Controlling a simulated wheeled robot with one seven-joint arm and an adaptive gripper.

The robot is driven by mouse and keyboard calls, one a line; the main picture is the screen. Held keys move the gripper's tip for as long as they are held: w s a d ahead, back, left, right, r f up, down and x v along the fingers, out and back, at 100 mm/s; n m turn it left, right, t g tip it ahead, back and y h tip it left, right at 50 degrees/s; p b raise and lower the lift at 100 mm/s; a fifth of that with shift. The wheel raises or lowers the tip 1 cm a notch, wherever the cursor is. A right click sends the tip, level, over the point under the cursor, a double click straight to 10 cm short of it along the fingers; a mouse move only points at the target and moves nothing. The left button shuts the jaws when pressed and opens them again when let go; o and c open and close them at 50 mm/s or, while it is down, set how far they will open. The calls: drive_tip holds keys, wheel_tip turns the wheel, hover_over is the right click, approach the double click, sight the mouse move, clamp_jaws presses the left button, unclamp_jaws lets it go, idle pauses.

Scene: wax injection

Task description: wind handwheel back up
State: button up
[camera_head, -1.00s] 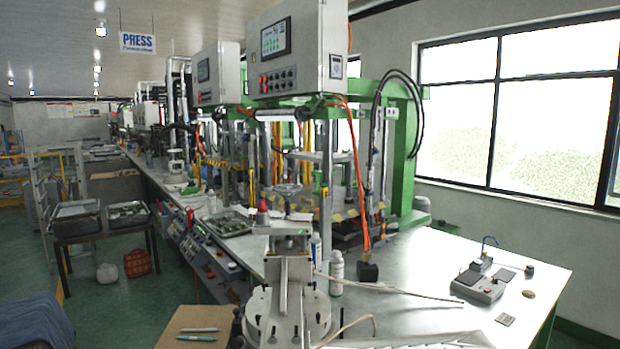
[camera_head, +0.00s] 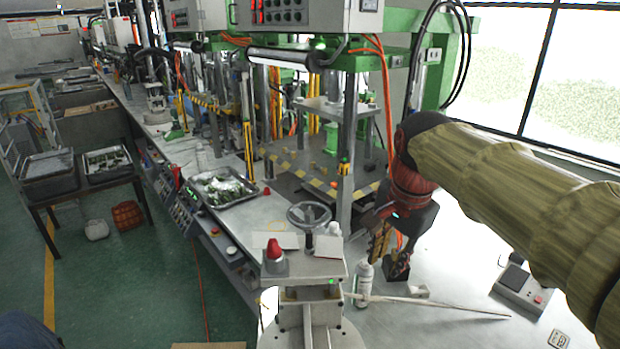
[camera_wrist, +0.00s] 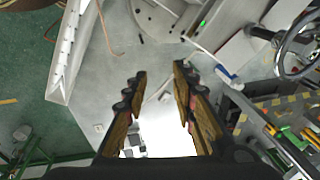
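The handwheel (camera_head: 309,214) is a small grey spoked wheel, lying near level above the front table unit by the press. It also shows at the right edge of the wrist view (camera_wrist: 298,42), partly cut off by the frame. My gripper (camera_head: 392,256) is to the right of the handwheel, apart from it, with its fingers pointing down. In the wrist view my gripper's fingers (camera_wrist: 160,76) stand apart with nothing between them but table surface.
A red-topped knob (camera_head: 273,250) sits left in front of the wheel. A grey box with a red button (camera_head: 524,287) lies on the table at right. A tray (camera_head: 225,200) of parts is left of the wheel. A press column (camera_head: 346,165) rises behind.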

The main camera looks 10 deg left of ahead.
drive_tip(key=w+a+r+m+g+p, duration=0.1)
drive_tip(key=w+a+r+m+p, duration=0.2)
drive_tip(key=w+a+r+p, duration=0.5)
drive_tip(key=r+m+g+p, duration=0.1)
drive_tip(key=r+m+p, duration=0.1)
drive_tip(key=m+p, duration=0.15)
hover_over(309, 212)
drive_tip(key=d, duration=0.1)
drive_tip(key=shift+s+f+h+p, duration=0.2)
drive_tip(key=shift+h+p, duration=0.1)
drive_tip(key=shift+p, duration=0.15)
drive_tip(key=shift+w+a, duration=0.2)
drive_tip(key=shift+a, duration=0.15)
drive_tip(key=shift+a+f, duration=0.15)
drive_tip(key=shift+f, duration=0.1)
wheel_tip(309, 212, down, 8)
drive_tip(key=shift+r, duration=0.25)
clamp_jaws()
